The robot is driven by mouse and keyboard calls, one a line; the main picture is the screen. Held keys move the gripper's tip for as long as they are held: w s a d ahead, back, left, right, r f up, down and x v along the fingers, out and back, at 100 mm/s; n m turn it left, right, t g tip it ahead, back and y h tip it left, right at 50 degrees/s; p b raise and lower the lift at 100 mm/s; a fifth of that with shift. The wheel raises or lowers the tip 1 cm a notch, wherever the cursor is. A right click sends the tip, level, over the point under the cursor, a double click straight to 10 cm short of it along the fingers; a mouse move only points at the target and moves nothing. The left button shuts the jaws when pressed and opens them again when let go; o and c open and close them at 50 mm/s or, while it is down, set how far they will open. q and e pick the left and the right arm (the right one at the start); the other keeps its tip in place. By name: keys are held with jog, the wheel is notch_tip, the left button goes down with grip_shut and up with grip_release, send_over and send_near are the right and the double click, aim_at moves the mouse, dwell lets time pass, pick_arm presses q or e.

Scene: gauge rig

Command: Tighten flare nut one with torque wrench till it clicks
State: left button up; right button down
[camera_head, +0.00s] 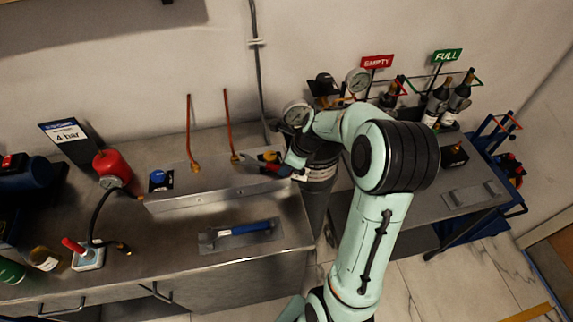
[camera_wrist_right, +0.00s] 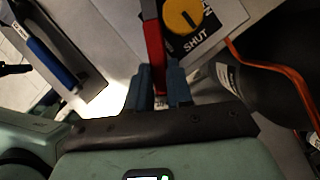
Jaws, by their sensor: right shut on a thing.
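Two copper tubes end in brass flare nuts on the steel block, a left nut (camera_head: 195,167) and a right nut (camera_head: 235,158); I cannot tell which is one. My right gripper (camera_head: 284,171) is at the block's right end, right of the right nut. It is shut on a red-handled tool (camera_wrist_right: 153,45), whose far end is out of the wrist view. In the head view the tool points left toward the right nut; contact cannot be told. A blue-handled tool (camera_head: 245,229) lies on a grey tray (camera_head: 207,238) at the front. My left gripper is not in view.
A yellow knob (camera_wrist_right: 183,15) on a plate marked SHUT is close beside the held tool. A dark cylinder (camera_head: 318,175) stands at the bench's right end. A red pump-like bottle (camera_head: 112,167) with gauge and hose stands left. Bare bench lies around the tray.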

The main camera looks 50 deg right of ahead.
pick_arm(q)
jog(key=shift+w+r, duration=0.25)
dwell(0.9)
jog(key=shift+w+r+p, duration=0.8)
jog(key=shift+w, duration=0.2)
pick_arm(e)
jog(key=shift+w+a, duration=0.2)
jog(key=shift+w, duration=0.35)
jog(key=shift+w+a, duration=0.2)
jog(key=shift+w, duration=0.3)
dwell(1.2)
jog(key=shift+s+a+m+h, duration=0.25)
jog(key=shift+a+m, duration=0.35)
jog(key=shift+a, duration=0.15)
jog(key=shift+s+a+m+h, duration=0.1)
jog(key=shift+a+m+h, duration=0.15)
jog(key=shift+a+m, duration=0.4)
jog(key=shift+a, duration=0.2)
jog(key=shift+a+m+h, duration=0.5)
jog(key=shift+a+m, duration=0.65)
jog(key=shift+a, duration=0.15)
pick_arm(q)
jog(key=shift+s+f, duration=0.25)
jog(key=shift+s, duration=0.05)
pick_arm(e)
jog(key=shift+a, duration=0.4)
